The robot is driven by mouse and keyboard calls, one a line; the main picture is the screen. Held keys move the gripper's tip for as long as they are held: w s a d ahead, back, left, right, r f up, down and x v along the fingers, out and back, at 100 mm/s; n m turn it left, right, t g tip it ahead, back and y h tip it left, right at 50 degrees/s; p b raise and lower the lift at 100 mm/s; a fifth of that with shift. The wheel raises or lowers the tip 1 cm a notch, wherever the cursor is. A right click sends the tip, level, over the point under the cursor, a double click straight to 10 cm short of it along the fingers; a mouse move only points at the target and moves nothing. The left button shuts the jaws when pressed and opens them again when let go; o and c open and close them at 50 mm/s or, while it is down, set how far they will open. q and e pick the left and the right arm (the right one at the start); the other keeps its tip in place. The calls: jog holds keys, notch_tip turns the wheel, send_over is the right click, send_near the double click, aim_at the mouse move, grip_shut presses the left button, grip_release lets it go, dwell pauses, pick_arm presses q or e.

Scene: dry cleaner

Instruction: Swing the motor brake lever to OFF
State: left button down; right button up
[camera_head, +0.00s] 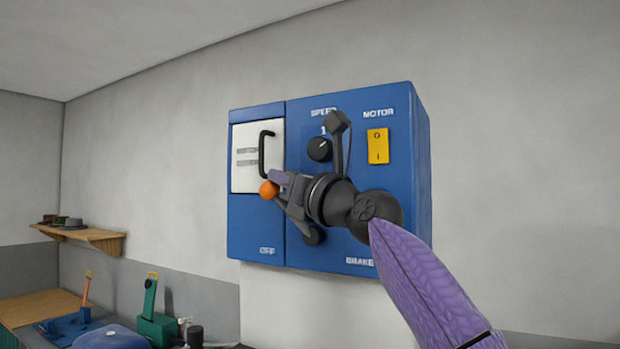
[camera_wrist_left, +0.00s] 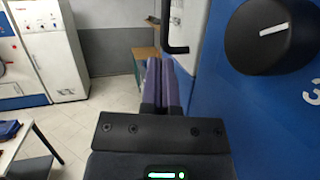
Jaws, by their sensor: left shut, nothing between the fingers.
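The brake lever has an orange knob (camera_head: 268,189) and a dark pivot (camera_head: 313,236) low on the blue control box (camera_head: 268,292). Its arm slants up and left from the pivot, so the knob stands away from the OFF label (camera_head: 267,251) at the lower left. My left gripper (camera_head: 279,177) is shut and empty, its purple fingertips beside and just above the knob in the head view. I cannot tell whether they touch it. In the left wrist view the closed fingers (camera_wrist_left: 166,66) point ahead along the box front; the knob is not seen there. My right gripper is not in view.
A black door handle (camera_head: 263,153) on a white panel (camera_head: 245,160) is close to the fingers. The speed dial (camera_head: 319,149) and yellow motor switch (camera_head: 378,146) are above my wrist. A wooden shelf (camera_head: 95,236) and workbench are at the left.

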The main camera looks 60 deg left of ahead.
aim_at(262, 195)
pick_arm(q)
jog(key=shift+s+a+f+h+b, duration=0.3)
jog(key=shift+s+a+f+h, duration=0.1)
jog(key=shift+a+h, duration=0.25)
jog(key=shift+s+a+f+n, duration=0.2)
jog(key=shift+s+a+n, duration=0.05)
jog(key=shift+s+n, duration=0.05)
jog(key=shift+s+a+f+b, duration=0.15)
jog(key=shift+s+a+b, duration=0.05)
jog(key=shift+b, duration=0.1)
jog(key=shift+s+a+f, duration=0.25)
jog(key=shift+a+f, duration=0.25)
jog(key=shift+a, duration=0.05)
jog(key=shift+s+a+f+n+t+h+p, duration=0.25)
jog(key=shift+f+h, duration=0.2)
jog(key=shift+h, duration=0.3)
jog(key=shift+s+a+f+n+t+h+p, duration=0.1)
jog(key=shift+a+f+n+t+h+p, duration=0.1)
jog(key=shift+a+f+t+h, duration=0.4)
jog(key=shift+s+f+n+t+h+p, duration=0.15)
jog(key=shift+f+h+p, duration=0.15)
jog(key=shift+h, duration=0.6)
jog(key=shift+f, duration=0.15)
